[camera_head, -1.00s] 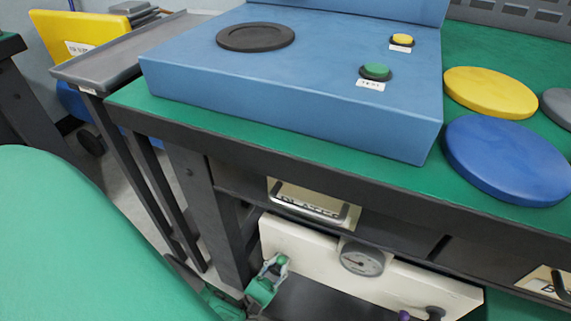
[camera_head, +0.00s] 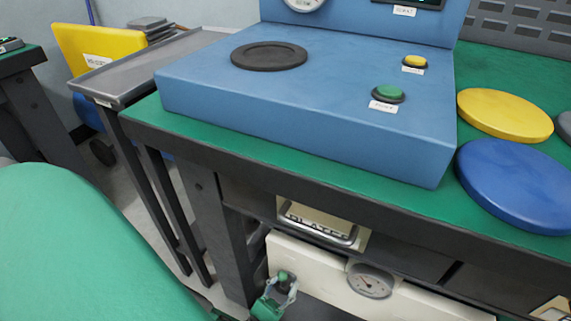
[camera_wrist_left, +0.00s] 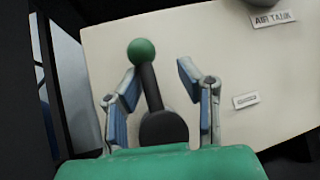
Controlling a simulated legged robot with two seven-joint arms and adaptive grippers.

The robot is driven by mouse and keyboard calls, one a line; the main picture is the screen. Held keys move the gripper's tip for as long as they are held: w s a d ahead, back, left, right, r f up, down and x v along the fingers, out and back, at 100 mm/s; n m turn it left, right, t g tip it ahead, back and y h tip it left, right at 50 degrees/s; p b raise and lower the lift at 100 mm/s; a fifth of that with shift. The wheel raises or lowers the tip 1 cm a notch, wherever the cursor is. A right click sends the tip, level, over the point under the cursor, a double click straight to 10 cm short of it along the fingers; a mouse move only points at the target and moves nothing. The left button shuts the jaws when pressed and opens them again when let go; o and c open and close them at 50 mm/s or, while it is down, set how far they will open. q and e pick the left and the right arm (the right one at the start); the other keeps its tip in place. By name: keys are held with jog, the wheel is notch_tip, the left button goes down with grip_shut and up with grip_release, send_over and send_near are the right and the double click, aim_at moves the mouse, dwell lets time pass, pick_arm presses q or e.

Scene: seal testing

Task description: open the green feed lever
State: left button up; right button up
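The green feed lever has a round green knob on a black shaft and a dark rounded base. In the left wrist view its knob (camera_wrist_left: 141,52) stands up and leans slightly left, in front of a cream panel (camera_wrist_left: 215,55). My left gripper (camera_wrist_left: 158,80) is open, with one finger on each side of the lever's shaft. I cannot tell whether either finger touches it. In the head view my left gripper (camera_head: 283,288) is low, at the left end of the cream panel (camera_head: 322,268), around the small green knob. My right gripper is in neither view.
A gauge (camera_head: 370,281) sits on the panel below the green bench top (camera_head: 420,205). A handled drawer (camera_head: 322,226) is just above. A dark table leg (camera_head: 222,235) stands close left of my gripper. The blue tester (camera_head: 330,115) and round discs (camera_head: 510,180) are on top.

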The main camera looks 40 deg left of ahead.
aim_at(284, 275)
pick_arm(q)
jog(key=shift+s+r, duration=0.1)
jog(key=shift+r, duration=0.2)
jog(key=shift+a+r, duration=0.1)
jog(key=shift+w+a+r, duration=0.1)
jog(key=shift+w+r, duration=0.1)
jog(key=shift+r, duration=0.25)
jog(key=shift+s+r, duration=0.15)
jog(key=shift+r, duration=0.75)
jog(key=shift+s+d+r, duration=0.1)
jog(key=shift+r, duration=1.65)
jog(key=shift+s+d+r, duration=0.1)
jog(key=shift+r, duration=1.6)
